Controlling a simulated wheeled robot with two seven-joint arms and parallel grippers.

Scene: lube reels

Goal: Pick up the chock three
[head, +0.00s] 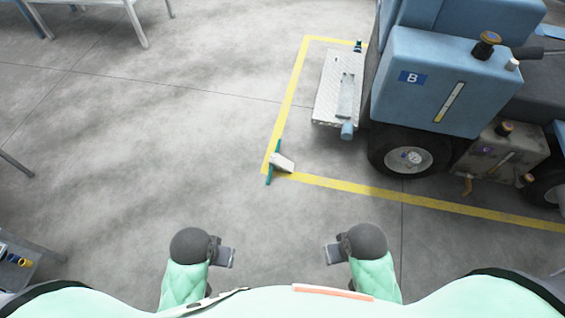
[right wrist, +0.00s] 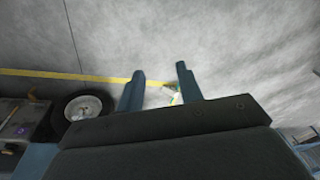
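A small pale wedge with a green bar beside it, which looks like a chock (head: 283,162), lies on the floor at the corner of the yellow line. No number is legible on it. In the right wrist view the chock (right wrist: 174,96) is small and partly hidden, seen between my fingers. My right gripper (right wrist: 160,70) is open and empty, its two fingers apart; in the head view the right gripper (head: 333,255) is low, well short of the chock. My left gripper (head: 229,257) is also low and apart from the chock; its finger gap is unclear.
A blue vehicle (head: 440,90) marked B, with black wheels (head: 405,155) and a metal step plate (head: 335,90), stands at the right. Yellow floor lines (head: 390,190) run around it. Table legs (head: 130,20) show at the top left. The floor between is clear.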

